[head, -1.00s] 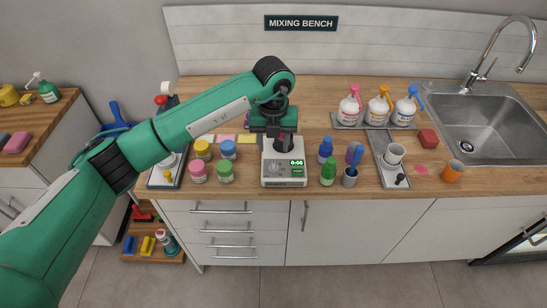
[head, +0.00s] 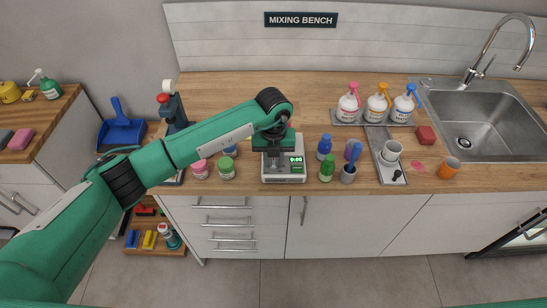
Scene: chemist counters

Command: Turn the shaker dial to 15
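The shaker (head: 284,178) is a white box on the wooden counter, with a lit green display (head: 296,160) on its right side; the digits are too small to read surely. My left gripper (head: 273,166) points down at the left part of the shaker's top, where the dial is. It hides the dial, and I cannot tell whether its fingers touch it or are open or shut. My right gripper is not in view.
Pink and green jars (head: 199,169) stand left of the shaker, partly under my arm. Blue and green bottles (head: 326,169) and a cup with a blue tool (head: 349,172) stand close on the right.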

